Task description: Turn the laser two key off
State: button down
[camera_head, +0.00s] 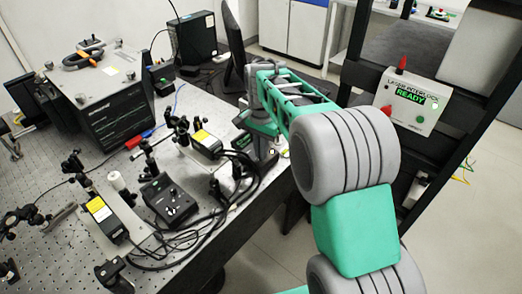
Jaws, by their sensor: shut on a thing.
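My arm reaches over the optical table from the right. Its gripper (271,152) points down at the table's right edge, small and partly covered by the arm. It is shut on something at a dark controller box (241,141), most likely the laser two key. The key itself is hidden, so its turn position cannot be seen. A similar black controller (168,198) with a key switch on top stands in the front middle, apart from my gripper. Two black laser heads with yellow labels stand on the table, one at the back (206,141) and one at the front (99,209).
Black cables (205,225) loop across the table's front right. A white panel with a green READY display (412,97) is mounted on a dark frame at the right.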

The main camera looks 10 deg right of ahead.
jog(key=n, duration=0.4)
jog(key=shift+r, duration=0.1)
jog(key=n, duration=0.4)
jog(key=shift+p, duration=0.3)
jog(key=n, duration=0.4)
jog(key=shift+w+n, duration=0.1)
jog(key=shift+n, duration=2.1)
jog(key=c, duration=1.6)
grip_release()
notch_tip(320, 180, up, 8)
jog(key=shift+a+f, duration=0.1)
